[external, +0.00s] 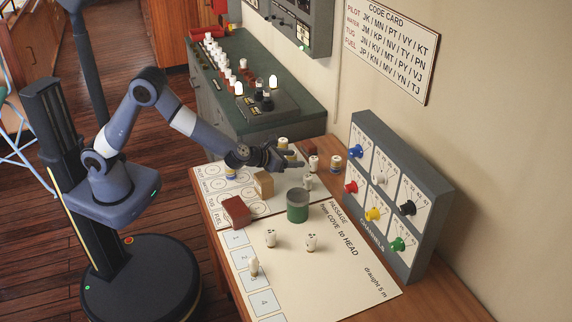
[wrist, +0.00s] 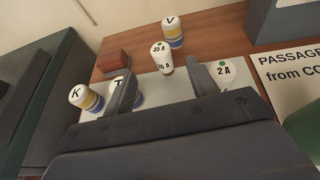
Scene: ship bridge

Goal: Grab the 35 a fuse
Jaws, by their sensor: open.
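In the external view the fuse (external: 314,163) appears just right of my gripper (external: 288,158). My gripper (wrist: 161,85) is open and empty, its fingers pointing toward the fuse without visible contact. A white fuse marked 2 A (wrist: 224,72) stands beside the right finger, partly hidden by it; it also shows in the external view (external: 308,181).
White pieces marked K (wrist: 82,97), T and V (wrist: 173,30) stand around; T is partly behind the left finger. A red-brown block (wrist: 113,63) lies back left. A green pot (external: 297,207) and tan block (external: 264,184) are nearby. The channel panel (external: 388,190) borders the right side.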

